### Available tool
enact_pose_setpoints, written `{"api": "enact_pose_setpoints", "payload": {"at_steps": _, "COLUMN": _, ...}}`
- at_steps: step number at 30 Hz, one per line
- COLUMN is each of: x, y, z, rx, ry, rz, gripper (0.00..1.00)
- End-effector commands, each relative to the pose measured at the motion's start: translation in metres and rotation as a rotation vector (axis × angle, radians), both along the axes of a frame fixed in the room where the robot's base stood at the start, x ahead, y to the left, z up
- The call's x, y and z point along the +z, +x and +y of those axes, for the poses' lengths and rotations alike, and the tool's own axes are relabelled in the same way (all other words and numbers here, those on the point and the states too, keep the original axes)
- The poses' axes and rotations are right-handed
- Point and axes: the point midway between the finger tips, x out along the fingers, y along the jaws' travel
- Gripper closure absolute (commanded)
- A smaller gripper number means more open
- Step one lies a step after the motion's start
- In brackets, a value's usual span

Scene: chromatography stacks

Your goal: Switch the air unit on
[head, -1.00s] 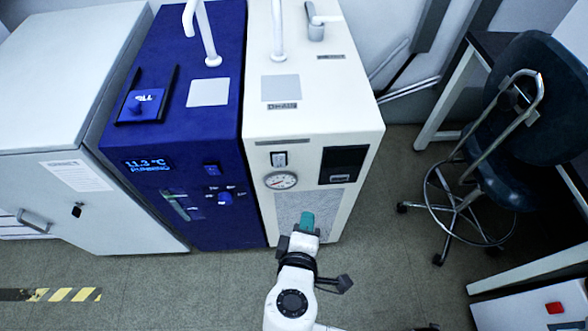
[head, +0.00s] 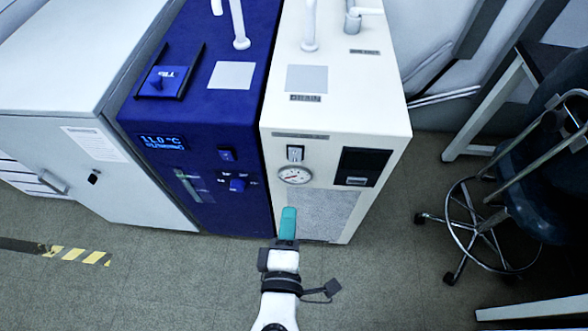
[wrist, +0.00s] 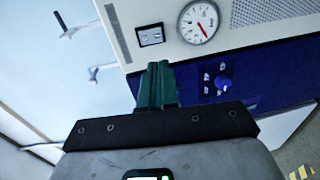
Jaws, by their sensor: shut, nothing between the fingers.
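The white unit (head: 338,118), which looks like the air unit, stands right of the blue unit. Its front has a small black-framed rocker switch (head: 295,153) above a round gauge (head: 295,175). I cannot tell the switch's position. My gripper (head: 288,210), with green fingers, is shut and empty. In the head view it shows below the gauge, before the grey grille. In the wrist view the fingertips (wrist: 155,70) show below the switch (wrist: 150,35), apart from it, with the gauge (wrist: 199,21) to the upper right.
The blue unit (head: 205,110) has a lit display (head: 163,142) reading about 11.0 °C, its own switch (head: 227,154) and a blue knob (head: 237,185). A grey-white cabinet (head: 60,85) stands left. A wheeled stool (head: 540,190) stands right. Floor (head: 370,285) between is clear.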

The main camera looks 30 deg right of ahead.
Motion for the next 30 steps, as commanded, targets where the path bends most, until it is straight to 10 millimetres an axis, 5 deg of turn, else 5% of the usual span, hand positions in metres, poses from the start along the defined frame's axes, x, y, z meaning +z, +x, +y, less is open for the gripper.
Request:
{"api": "enact_pose_setpoints", "payload": {"at_steps": 18, "x": -0.015, "y": 0.088, "z": -0.064, "rx": -0.002, "ry": 0.000, "rz": 0.000, "gripper": 1.00}}
{"api": "enact_pose_setpoints", "payload": {"at_steps": 30, "x": -0.018, "y": 0.099, "z": -0.073, "rx": -0.001, "ry": 0.000, "rz": 0.001, "gripper": 1.00}}
